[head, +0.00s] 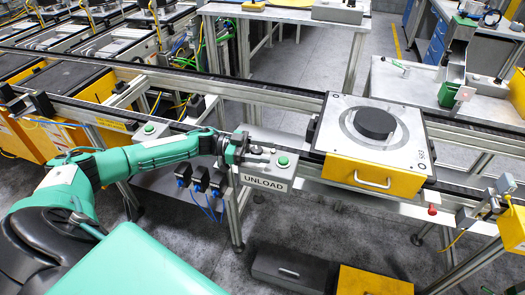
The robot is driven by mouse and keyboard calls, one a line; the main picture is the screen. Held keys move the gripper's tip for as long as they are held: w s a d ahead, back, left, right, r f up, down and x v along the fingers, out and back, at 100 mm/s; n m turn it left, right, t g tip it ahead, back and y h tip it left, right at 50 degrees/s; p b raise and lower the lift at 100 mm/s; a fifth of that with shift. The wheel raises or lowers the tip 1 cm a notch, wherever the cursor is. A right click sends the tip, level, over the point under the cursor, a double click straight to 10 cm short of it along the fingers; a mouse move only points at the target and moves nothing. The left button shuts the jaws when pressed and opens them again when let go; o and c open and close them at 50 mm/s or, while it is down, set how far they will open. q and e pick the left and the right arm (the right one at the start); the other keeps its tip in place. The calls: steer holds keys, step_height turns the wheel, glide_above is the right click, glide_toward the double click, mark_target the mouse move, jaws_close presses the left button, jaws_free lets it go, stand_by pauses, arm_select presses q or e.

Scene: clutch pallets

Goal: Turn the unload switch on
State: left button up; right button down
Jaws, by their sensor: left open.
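The unload switch box (263,182) is a grey box labelled UNLOAD, fixed at the front of the conveyor frame in the middle of the head view. A round green button (283,161) sits on its top at the right. My left gripper (262,153) reaches in from the left and is over the box, just left of the green button. Its fingers are open and point right. The gripper covers the left part of the box's top, so the switch itself is hard to make out. I cannot tell whether the fingers touch it. My right gripper is out of view.
A pallet with a black disc (374,124) and a yellow handled front (372,178) stands on the conveyor, right of the box. Another grey box with a green button (149,129) is at the left. Blue-cabled connectors (200,180) hang below my left wrist.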

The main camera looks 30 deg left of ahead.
arm_select(q)
steer(key=b+v, duration=0.4)
steer(key=v, duration=0.9)
steer(key=shift+a, duration=0.35)
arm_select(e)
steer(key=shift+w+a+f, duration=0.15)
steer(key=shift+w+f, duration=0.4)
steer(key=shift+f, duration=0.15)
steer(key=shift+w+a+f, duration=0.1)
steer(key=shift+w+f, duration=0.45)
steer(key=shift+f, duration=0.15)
arm_select(q)
steer(key=shift+s, duration=0.15)
